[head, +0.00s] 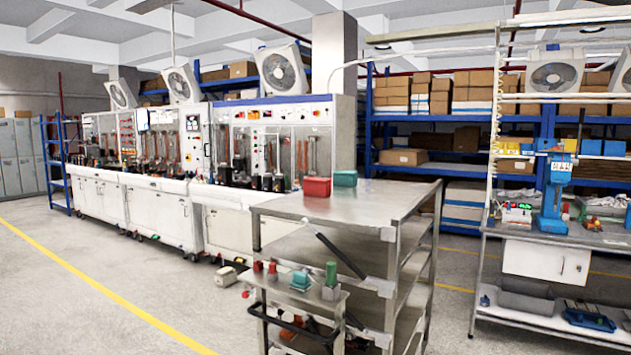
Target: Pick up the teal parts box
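The teal parts box (345,178) sits on the top of a grey metal table (375,203), near its far left corner. A red box (317,187) stands close beside it on the left and slightly nearer to me. Both rest upright on the tabletop. Neither of my grippers shows in the head view, and nothing is touching the teal box.
A lower metal cart (318,297) in front of the table holds a teal item (300,280), a green item (331,273) and small red pieces. A workbench with a blue machine (555,195) stands at right. The floor at left, with a yellow line (110,290), is clear.

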